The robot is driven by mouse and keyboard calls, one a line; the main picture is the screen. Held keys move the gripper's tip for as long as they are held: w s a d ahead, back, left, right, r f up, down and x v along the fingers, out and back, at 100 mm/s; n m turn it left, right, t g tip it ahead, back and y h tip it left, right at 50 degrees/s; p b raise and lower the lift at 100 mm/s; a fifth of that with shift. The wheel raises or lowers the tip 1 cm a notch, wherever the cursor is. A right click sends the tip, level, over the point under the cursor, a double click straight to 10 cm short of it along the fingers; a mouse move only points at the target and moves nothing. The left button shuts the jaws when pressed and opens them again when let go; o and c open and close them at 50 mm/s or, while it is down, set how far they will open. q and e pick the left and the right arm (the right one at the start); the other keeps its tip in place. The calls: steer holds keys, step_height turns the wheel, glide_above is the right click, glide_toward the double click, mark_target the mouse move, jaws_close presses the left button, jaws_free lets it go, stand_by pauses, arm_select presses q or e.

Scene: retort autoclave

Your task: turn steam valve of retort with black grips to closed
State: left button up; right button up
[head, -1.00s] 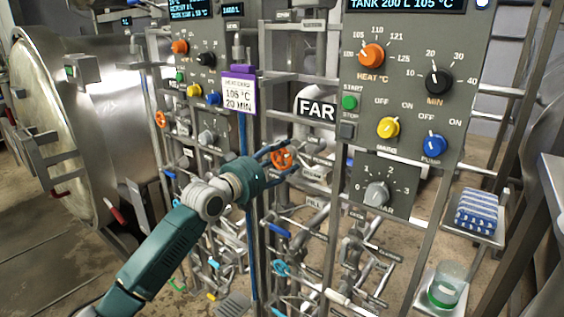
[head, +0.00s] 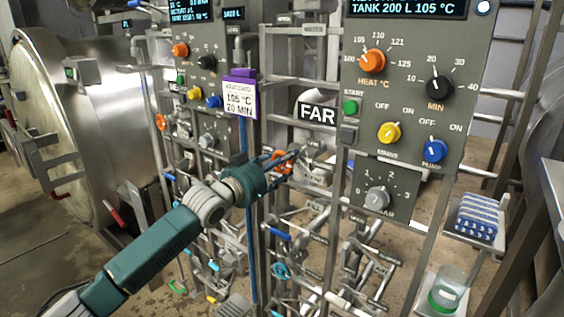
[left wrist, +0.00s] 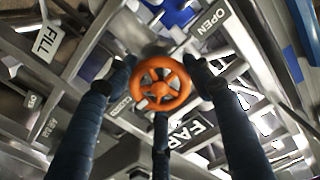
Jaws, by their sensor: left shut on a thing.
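The orange steam valve handwheel (head: 278,160) sits on the pipe rack below the FAR sign. My left gripper (head: 290,157) reaches it from the left and partly hides it. In the left wrist view, the orange handwheel (left wrist: 161,88) lies between the fingers of my left gripper (left wrist: 158,66), which are shut on its rim. An OPEN label (left wrist: 210,22) shows beyond the wheel. A steel retort (head: 85,110) with a round door stands at the left; no black grips can be made out on it. My right gripper is not in view.
A control panel (head: 410,95) with several knobs stands right of the wheel. Another panel (head: 200,75) and a purple-topped card (head: 239,98) are left of it. Blue-handled valves and pipes crowd below.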

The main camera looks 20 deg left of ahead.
arm_select(q)
steer(key=shift+r, duration=0.75)
steer(key=o, duration=1.2)
steer(key=shift+d+f, duration=0.15)
steer(key=shift+s+f, duration=0.1)
steer(key=shift+f, duration=0.05)
steer(key=shift+s+f, duration=0.1)
steer(key=v, duration=1.2)
